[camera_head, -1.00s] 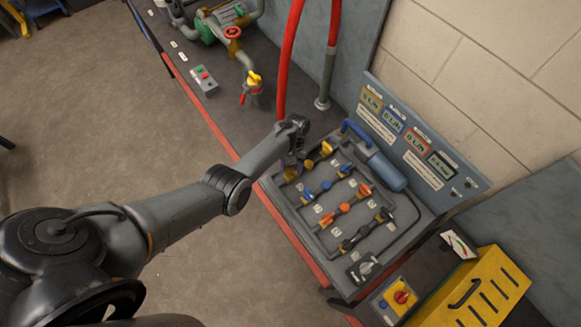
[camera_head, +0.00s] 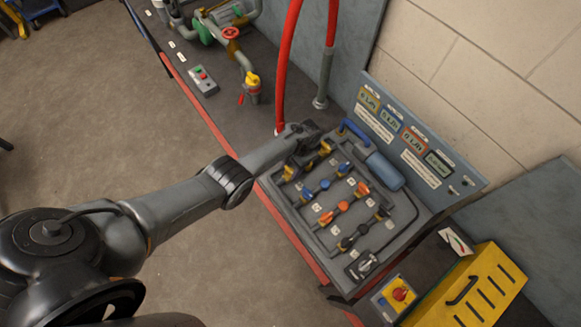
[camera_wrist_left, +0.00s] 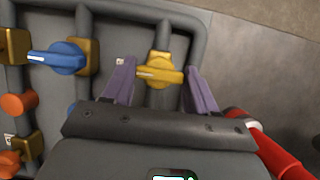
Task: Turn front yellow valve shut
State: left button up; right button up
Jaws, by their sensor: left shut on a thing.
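The front yellow valve shows in the left wrist view as a yellow handle (camera_wrist_left: 158,74) on a brass body, lying roughly crosswise to its grey pipe. My left gripper (camera_wrist_left: 162,86) has its two purple fingers at the handle's two ends, shut on it. In the head view the left gripper (camera_head: 299,160) is over the upper left corner of the grey valve panel (camera_head: 297,217) and partly hides the front yellow valve. Another yellow valve (camera_head: 325,148) sits just behind. My right gripper is not in view.
Blue (camera_head: 308,193), orange (camera_head: 326,218) and black (camera_head: 346,243) valves sit in rows beside the yellow ones. Displays (camera_head: 415,140) stand behind the panel. A red hose (camera_head: 284,70) rises close to the hand. A yellow box (camera_head: 470,290) is at the lower right.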

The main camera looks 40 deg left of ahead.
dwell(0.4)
pick_arm(q)
jog(key=o, duration=1.1)
jog(key=shift+c, duration=0.2)
jog(key=shift+r, duration=0.1)
jog(key=a+p+v, duration=0.1)
jog(key=v, duration=0.9)
jog(key=shift+w+d+r, duration=0.2)
jog(key=shift+d+r, duration=0.1)
jog(key=shift+d, duration=0.2)
